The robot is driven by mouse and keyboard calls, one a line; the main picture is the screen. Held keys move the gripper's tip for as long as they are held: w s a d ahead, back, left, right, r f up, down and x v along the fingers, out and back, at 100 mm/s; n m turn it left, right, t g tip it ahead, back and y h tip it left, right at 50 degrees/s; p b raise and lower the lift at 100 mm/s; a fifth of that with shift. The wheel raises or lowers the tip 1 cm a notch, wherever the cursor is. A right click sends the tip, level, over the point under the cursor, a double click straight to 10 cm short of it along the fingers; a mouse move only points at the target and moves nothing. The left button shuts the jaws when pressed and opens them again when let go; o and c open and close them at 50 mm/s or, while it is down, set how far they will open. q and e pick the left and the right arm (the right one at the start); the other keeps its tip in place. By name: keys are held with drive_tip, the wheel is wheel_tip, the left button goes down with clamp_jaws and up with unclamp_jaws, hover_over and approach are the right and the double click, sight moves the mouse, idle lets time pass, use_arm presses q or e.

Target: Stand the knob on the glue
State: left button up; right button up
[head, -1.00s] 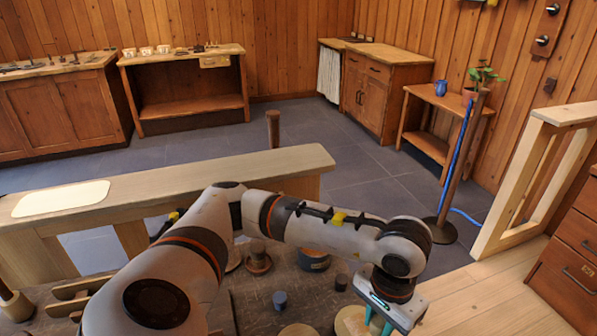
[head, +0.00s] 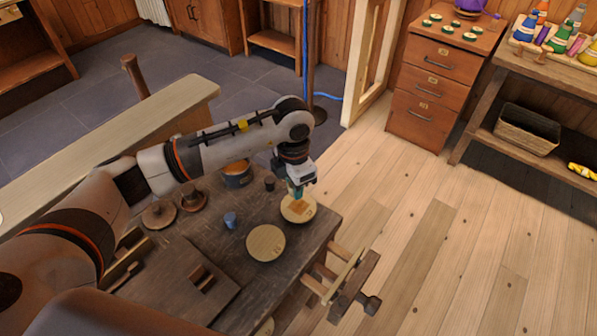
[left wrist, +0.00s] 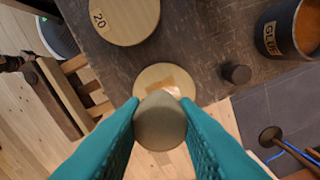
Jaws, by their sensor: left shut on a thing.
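My left gripper (left wrist: 160,125) is shut on the knob (left wrist: 160,120), a smooth, rounded, grey-tan piece between the teal fingertips. The glue is an amber patch (left wrist: 172,86) on a pale round wooden disc (left wrist: 150,73), just beyond the knob in the left wrist view. The knob covers part of the disc. In the head view the left gripper (head: 297,189) is over the disc (head: 288,214) at the bench's right corner, and the amber glue (head: 299,207) shows beneath it. I cannot tell whether the knob touches the glue. My right gripper is not in view.
A second pale disc (head: 266,243) marked 20 lies nearby. A blue cup (head: 230,220), a small dark cylinder (head: 270,183), a glue pot (head: 237,175) and turned wooden pieces (head: 160,214) stand on the bench (head: 236,258). A vise (head: 350,285) projects at its right side.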

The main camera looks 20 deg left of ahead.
sight(299, 206)
use_arm(q)
drive_tip(key=n, duration=0.1)
drive_tip(key=w+n, duration=0.1)
drive_tip(key=n, duration=0.1)
drive_tip(key=shift+d+p, duration=0.15)
drive_tip(key=shift+p, duration=0.15)
drive_tip(key=shift+w+f+n+b, duration=0.2)
drive_tip(key=shift+f+n+b, duration=0.4)
drive_tip(key=shift+f+n, duration=0.4)
drive_tip(key=shift+f+b, duration=1.15)
drive_tip(key=shift+f, duration=0.65)
drive_tip(key=shift+f+b, duration=0.5)
drive_tip(key=shift+f, duration=0.15)
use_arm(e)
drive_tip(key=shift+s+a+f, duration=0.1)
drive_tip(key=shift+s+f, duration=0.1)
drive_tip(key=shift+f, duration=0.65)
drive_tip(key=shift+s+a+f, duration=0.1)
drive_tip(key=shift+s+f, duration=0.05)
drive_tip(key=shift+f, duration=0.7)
use_arm(q)
drive_tip(key=shift+d, duration=0.1)
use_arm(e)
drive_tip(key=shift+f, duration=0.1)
use_arm(q)
drive_tip(key=o, duration=1)
drive_tip(key=shift+o, duration=0.6)
